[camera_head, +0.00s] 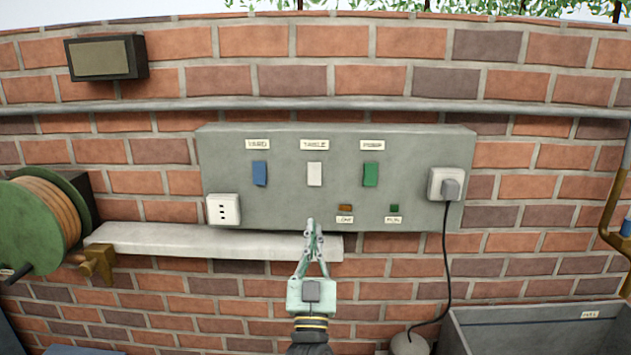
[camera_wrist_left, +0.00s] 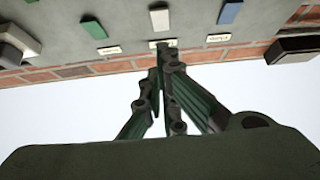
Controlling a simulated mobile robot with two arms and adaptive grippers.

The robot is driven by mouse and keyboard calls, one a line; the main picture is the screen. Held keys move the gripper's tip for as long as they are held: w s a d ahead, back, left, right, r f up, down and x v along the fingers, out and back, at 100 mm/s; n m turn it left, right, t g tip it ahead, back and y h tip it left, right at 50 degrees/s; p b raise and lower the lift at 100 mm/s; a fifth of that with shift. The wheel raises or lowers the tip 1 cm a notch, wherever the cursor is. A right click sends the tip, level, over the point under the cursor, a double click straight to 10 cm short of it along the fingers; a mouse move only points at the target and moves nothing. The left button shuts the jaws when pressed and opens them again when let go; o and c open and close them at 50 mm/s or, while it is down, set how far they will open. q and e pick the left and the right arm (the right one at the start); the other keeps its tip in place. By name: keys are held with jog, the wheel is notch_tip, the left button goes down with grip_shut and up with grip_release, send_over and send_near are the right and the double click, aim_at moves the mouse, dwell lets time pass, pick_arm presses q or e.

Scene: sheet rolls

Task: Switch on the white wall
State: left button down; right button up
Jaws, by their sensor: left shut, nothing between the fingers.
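The white switch (camera_head: 314,174) sits under the TABLE label (camera_head: 314,144) in the middle of a grey wall panel (camera_head: 285,212). It also shows at the top of the left wrist view (camera_wrist_left: 159,19). My left gripper (camera_head: 311,224) is shut and empty, its fingertips pointing up. In the head view the tips appear below the white switch, over the panel's lower edge. In the left wrist view the tips overlap the label beside the switch; I cannot tell the gap to the panel. My right gripper is not in view.
A blue switch (camera_head: 260,174) is left of the white one, a green switch (camera_head: 370,174) right. The panel also carries a socket (camera_head: 223,209) and a plugged-in cord (camera_head: 446,250). A pale ledge (camera_head: 200,241) runs below, near a hose reel (camera_head: 40,220). A grey trough (camera_head: 540,325) stands lower right.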

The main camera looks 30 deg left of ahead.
aim_at(315, 174)
pick_arm(q)
jog(key=shift+r, duration=0.2)
jog(key=shift+w+a+f+p+x, duration=0.35)
jog(key=shift+p+x, duration=0.6)
jog(key=shift+x, duration=1.2)
jog(key=shift+w+f+p+x, duration=0.15)
jog(key=shift+f+p+x, duration=0.55)
jog(key=shift+x, duration=1.4)
jog(key=shift+w+a+f+p+x, duration=0.25)
jog(key=shift+p+x, duration=0.95)
jog(key=shift+x, duration=0.95)
jog(key=shift+d+r, duration=0.1)
